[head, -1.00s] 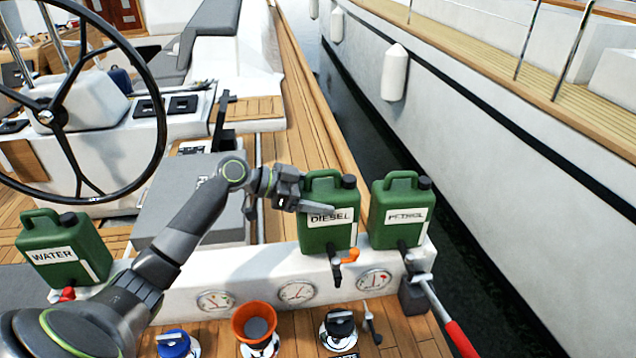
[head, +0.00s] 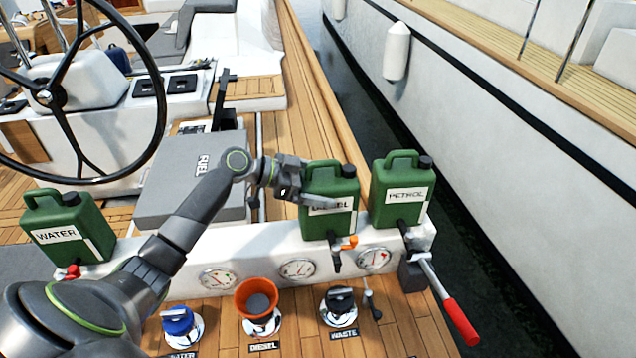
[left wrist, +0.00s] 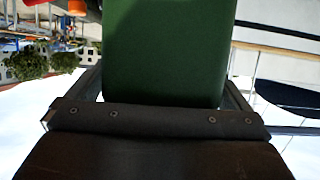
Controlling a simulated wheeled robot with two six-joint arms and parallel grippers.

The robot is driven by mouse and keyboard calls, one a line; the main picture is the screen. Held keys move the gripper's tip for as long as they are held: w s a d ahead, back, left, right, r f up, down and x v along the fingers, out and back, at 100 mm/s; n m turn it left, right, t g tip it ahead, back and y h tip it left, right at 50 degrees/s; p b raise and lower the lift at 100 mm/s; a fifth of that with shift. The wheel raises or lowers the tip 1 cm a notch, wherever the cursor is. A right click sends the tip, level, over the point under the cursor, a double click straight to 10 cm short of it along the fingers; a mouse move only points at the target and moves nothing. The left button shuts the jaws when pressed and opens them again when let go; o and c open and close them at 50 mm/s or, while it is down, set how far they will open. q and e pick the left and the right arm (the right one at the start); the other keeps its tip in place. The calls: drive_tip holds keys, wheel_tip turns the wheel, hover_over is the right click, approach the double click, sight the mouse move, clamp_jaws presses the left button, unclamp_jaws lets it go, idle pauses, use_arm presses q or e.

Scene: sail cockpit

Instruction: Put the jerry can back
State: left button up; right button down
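Three green jerry cans show along the white ledge (head: 150,270) in the head view. The WATER can (head: 92,231) is at the left and the PETROL can (head: 397,213) at the right. My left gripper (head: 328,194) is shut on the DIESEL can (head: 318,226), just left of the PETROL can. One finger crosses its label and the other is hidden behind it. The can is upright with its base at about ledge level; I cannot tell whether it touches. In the left wrist view the green can (left wrist: 168,50) lies between my fingers. My right gripper is not in view.
An orange funnel (head: 243,297) stands at the DIESEL deck filler, between blue (head: 178,320) and black (head: 340,299) caps. A red-handled lever (head: 460,322) sticks out at the right end. A grey FUEL box (head: 170,185) and steering wheel (head: 150,120) lie left. Water lies beyond the side deck.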

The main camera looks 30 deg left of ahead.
use_arm(q)
drive_tip(key=shift+r, duration=0.15)
drive_tip(key=shift+r, duration=0.1)
drive_tip(key=b+v, duration=0.4)
drive_tip(key=v, duration=0.8)
idle(0.4)
